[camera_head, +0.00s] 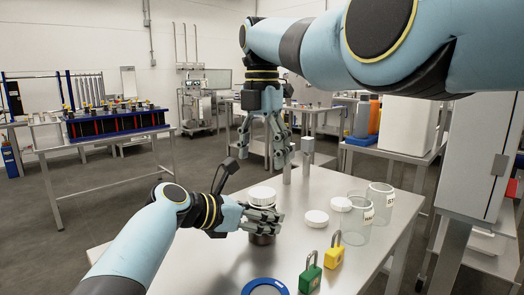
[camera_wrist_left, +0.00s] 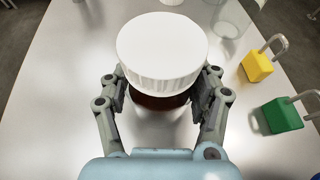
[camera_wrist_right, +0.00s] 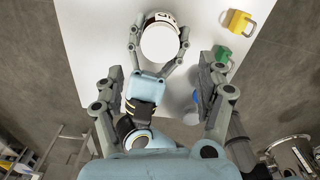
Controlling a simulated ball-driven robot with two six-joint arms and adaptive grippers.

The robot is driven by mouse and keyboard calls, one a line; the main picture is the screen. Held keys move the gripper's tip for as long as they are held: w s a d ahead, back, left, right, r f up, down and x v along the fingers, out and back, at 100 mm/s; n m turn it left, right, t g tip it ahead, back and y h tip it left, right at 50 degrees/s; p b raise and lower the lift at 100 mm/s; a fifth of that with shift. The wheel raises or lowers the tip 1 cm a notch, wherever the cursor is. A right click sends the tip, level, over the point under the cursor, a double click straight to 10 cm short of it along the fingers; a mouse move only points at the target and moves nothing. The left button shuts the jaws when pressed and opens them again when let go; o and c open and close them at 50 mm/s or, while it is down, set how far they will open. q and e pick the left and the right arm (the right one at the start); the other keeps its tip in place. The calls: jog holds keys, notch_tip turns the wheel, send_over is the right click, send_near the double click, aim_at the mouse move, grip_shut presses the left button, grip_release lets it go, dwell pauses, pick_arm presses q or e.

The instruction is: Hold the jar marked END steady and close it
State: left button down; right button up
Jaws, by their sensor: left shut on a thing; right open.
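A dark brown jar (camera_head: 262,239) with a white lid (camera_head: 262,194) on top stands on the steel table. My left gripper (camera_head: 266,217) is shut around its body below the lid. The left wrist view shows the white lid (camera_wrist_left: 162,50) over the brown glass (camera_wrist_left: 157,101) between the fingers. I cannot tell whether the lid is tight. The right wrist view shows the lid (camera_wrist_right: 160,42) from above and part of a label on the jar; its word is not readable. My right gripper (camera_head: 265,142) is open and empty, pointing down above and behind the jar.
Two white lids (camera_head: 317,218) (camera_head: 341,204) and two clear jars (camera_head: 358,220) (camera_head: 381,204) are on the right of the table (camera_head: 210,268). A green padlock (camera_head: 310,277), a yellow padlock (camera_head: 334,254) and a blue ring (camera_head: 265,287) lie near the front. Metal posts (camera_head: 307,152) rise at the back.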

aim_at(262, 192)
jog(key=shift+r+n, duration=0.1)
jog(key=shift+n, duration=1)
jog(key=shift+f, duration=4.05)
jog(key=c, duration=1.2)
jog(key=m, duration=0.4)
jog(key=shift+c, duration=0.2)
jog(key=m, duration=1.2)
jog(key=shift+s, duration=0.1)
